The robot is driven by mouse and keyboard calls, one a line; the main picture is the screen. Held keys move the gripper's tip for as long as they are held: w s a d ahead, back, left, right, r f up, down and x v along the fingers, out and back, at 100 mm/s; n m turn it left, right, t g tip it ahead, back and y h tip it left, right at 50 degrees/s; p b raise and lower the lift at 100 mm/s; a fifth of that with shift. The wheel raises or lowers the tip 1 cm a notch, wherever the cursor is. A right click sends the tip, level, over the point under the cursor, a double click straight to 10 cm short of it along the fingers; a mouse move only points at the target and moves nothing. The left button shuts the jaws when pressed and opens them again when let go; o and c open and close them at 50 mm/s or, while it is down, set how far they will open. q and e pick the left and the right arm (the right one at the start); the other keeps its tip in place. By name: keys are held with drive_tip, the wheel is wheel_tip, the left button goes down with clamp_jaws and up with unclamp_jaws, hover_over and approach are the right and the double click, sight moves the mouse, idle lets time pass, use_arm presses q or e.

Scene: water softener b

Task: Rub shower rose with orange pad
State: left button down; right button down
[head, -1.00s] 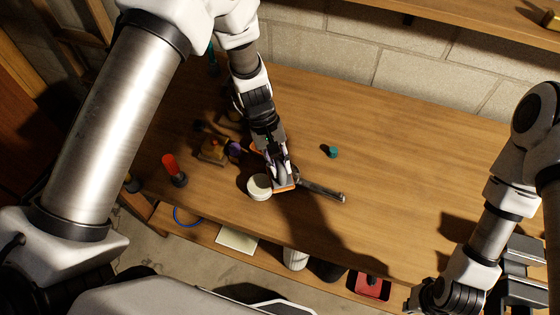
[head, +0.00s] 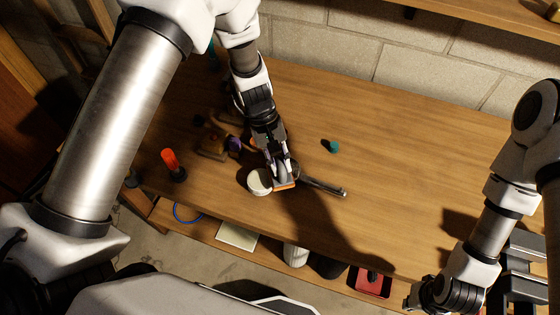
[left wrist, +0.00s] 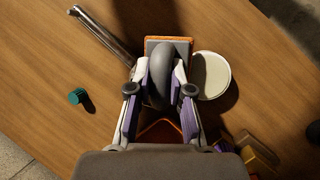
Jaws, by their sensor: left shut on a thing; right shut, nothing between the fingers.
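The orange pad (head: 285,186) has a grey curved handle and is in my left gripper (head: 282,170). In the left wrist view, that gripper (left wrist: 160,90) is shut on the grey handle (left wrist: 165,75), with the orange pad (left wrist: 180,42) beyond it. The shower rose (head: 325,188) lies on the table, its chrome handle pointing right. Its head is mostly hidden behind the pad and gripper, so I cannot tell whether they touch. The chrome handle also shows in the left wrist view (left wrist: 105,33). My right gripper (head: 425,296) is shut and empty at the lower right.
A round white-topped container (head: 259,182) stands just left of the pad. A teal cap (head: 332,146) stands behind the shower rose. An orange-and-black item (head: 173,165) and several small items are at the left. The table's right side (head: 430,170) is clear.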

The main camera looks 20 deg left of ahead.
sight(291, 158)
use_arm(q)
drive_tip(key=shift+f+b, duration=0.35)
drive_tip(key=shift+f, duration=0.25)
drive_tip(key=shift+w, duration=0.1)
drive_tip(key=shift+w+r, duration=0.1)
drive_tip(key=shift+w, duration=0.15)
drive_tip(key=shift+w+d+p, duration=0.2)
drive_tip(key=shift+w+p, duration=0.1)
drive_tip(key=shift+w, duration=1.25)
drive_tip(key=shift+w+d+f+b, duration=0.1)
drive_tip(key=shift+w+d+b, duration=0.05)
drive_tip(key=shift+w, duration=0.75)
drive_tip(key=shift+w+d+f+b, duration=0.1)
drive_tip(key=shift+w+b, duration=0.05)
drive_tip(key=shift+w, duration=0.75)
drive_tip(key=shift+s+a+r+p, duration=0.15)
drive_tip(key=shift+s+p, duration=0.15)
drive_tip(key=shift+s, duration=0.6)
drive_tip(key=shift+s+a+r+p, duration=0.1)
drive_tip(key=shift+s+p, duration=0.2)
drive_tip(key=shift+s, duration=0.6)
drive_tip(key=shift+s+a+f, duration=0.1)
drive_tip(key=shift+s+f, duration=0.05)
drive_tip(key=shift+s, duration=0.8)
drive_tip(key=shift+s+a+f, duration=0.1)
drive_tip(key=shift+s, duration=0.85)
drive_tip(key=shift+r, duration=0.1)
